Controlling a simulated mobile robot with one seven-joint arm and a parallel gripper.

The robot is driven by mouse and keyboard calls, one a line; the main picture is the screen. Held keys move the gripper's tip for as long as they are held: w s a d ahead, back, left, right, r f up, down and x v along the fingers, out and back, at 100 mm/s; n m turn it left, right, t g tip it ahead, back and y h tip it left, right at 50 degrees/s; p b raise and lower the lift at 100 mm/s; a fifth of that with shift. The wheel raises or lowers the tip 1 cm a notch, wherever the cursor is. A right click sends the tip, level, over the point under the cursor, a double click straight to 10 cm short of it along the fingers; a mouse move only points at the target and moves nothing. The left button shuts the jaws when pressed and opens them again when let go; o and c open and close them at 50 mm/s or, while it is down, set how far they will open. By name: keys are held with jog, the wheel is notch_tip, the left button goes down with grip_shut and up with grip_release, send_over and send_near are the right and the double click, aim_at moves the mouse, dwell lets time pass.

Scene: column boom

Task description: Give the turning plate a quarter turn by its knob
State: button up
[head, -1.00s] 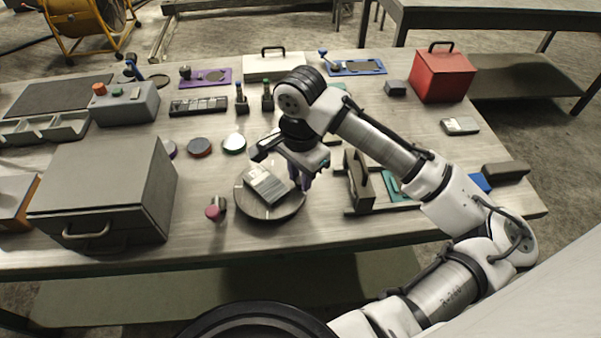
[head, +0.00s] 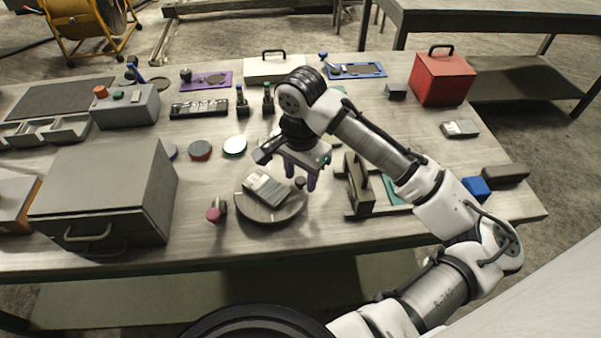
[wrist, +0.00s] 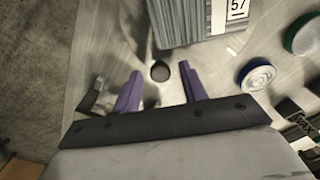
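The turning plate (head: 246,209) is a round grey disc near the table's front edge. A grey ribbed block with a white label (head: 265,188) lies on it, and shows at the top of the wrist view (wrist: 188,20). The small dark knob (head: 300,182) stands at the plate's right rim. In the wrist view the knob (wrist: 160,71) shows between my purple fingertips, with clear gaps on both sides. My gripper (head: 299,175) is open and empty over the knob. I cannot tell how far the tips are above or around it.
A dark upright bracket (head: 359,184) stands close to the right of my gripper. A pink-ended cylinder (head: 216,211) is left of the plate, with a large grey box (head: 105,190) further left. Round discs (head: 200,150) lie behind. Bare table lies in front.

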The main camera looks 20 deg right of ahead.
jog(key=shift+r, duration=0.1)
notch_tip(320, 180, up, 14)
jog(key=shift+f+b, duration=0.2)
jog(key=shift+b, duration=0.2)
dwell(0.3)
jog(key=shift+s, duration=0.1)
dwell(0.3)
